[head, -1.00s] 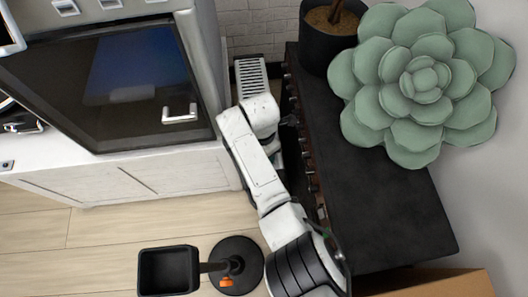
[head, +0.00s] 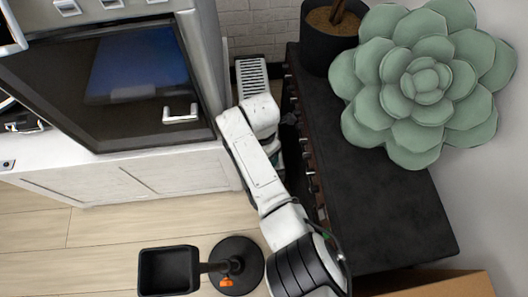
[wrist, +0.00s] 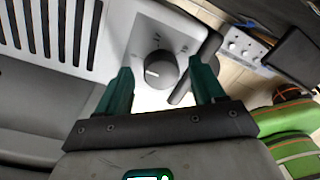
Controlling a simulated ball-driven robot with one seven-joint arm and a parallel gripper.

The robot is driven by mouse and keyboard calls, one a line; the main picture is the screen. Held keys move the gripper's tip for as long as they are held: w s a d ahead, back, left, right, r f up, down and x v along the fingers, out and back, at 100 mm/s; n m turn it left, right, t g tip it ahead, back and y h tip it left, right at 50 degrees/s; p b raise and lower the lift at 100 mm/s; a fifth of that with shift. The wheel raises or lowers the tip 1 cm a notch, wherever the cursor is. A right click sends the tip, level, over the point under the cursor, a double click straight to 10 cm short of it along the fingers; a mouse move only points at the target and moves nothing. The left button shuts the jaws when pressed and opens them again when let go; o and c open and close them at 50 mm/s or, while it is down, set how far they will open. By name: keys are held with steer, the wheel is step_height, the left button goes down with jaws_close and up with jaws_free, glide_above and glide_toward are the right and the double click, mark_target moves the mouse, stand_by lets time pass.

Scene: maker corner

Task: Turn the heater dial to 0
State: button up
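The heater is a pale unit with a slotted grille; its top shows in the head view (head: 251,76), and its panel fills much of the wrist view (wrist: 70,75). The heater dial (wrist: 163,68) is a dark round knob with a white pointer mark toward its left side. Small printed marks lie around it, too small to read. My gripper (wrist: 162,74) is open, with one green finger left of the dial and the other right of it. Both fingers look apart from the dial. In the head view my arm hides the dial.
A dark shelf (head: 380,215) with a large succulent (head: 425,75) stands close to the right of my arm. A white cabinet with an oven (head: 110,85) stands at left. In the wrist view a socket strip (wrist: 245,45) and green objects (wrist: 295,125) lie at right.

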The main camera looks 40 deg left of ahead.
step_height(320, 180, up, 11)
steer(key=p, duration=0.4)
steer(key=shift+a+f, duration=0.15)
steer(key=shift+a, duration=0.15)
stand_by(0.4)
